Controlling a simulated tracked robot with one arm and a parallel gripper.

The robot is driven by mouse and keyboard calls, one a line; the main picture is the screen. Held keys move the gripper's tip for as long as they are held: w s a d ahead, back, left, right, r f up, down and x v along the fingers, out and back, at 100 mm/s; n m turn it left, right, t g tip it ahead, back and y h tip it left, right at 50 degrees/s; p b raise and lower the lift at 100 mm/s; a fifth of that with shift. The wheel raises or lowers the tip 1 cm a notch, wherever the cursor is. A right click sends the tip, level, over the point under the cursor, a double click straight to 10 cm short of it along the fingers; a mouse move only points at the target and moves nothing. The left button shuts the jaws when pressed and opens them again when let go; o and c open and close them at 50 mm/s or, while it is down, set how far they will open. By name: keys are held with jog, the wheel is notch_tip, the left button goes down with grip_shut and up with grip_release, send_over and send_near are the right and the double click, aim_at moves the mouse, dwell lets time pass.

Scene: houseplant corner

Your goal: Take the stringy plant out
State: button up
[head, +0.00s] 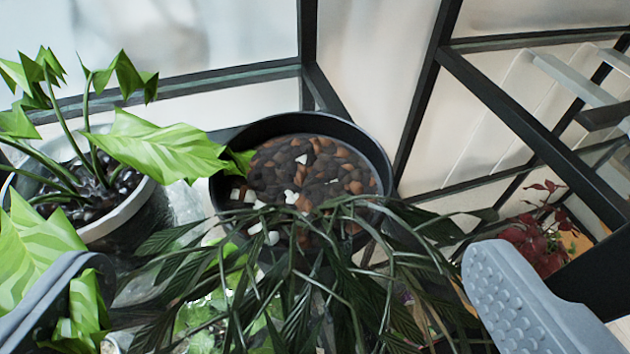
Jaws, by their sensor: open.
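The stringy plant (325,270) is a dark green mass of long thin stems and narrow leaves at bottom centre. Its upper stems arch across the near rim of a round black pot (222,190). The pot holds dark, brown and a few white pebbles. I cannot see where the plant is rooted. My gripper (285,262) is open, with one grey finger at lower left and one studded finger at lower right. The plant shows between the fingers, and nothing is gripped. The plant's lower part is cut off by the frame's bottom edge.
A broad-leaved plant (165,148) in a pale pot (125,212) stands at left, its leaf reaching the black pot's rim. Large striped leaves (35,250) lie close to the left finger. A red-leaved plant (540,240) is at right. Black frame bars (530,130) and pale panels enclose the corner.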

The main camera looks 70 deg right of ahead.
aim_at(298, 165)
jog(key=x, duration=0.5)
jog(key=shift+p, duration=0.4)
jog(key=shift+s+p+x, duration=0.1)
jog(key=shift+p+x, duration=0.35)
jog(key=shift+x, duration=0.85)
jog(key=shift+s+p+x, duration=0.15)
jog(key=shift+p+x, duration=0.25)
jog(key=shift+x, duration=0.9)
jog(key=shift+f, duration=0.2)
jog(key=c, duration=1.1)
jog(key=shift+c, duration=0.2)
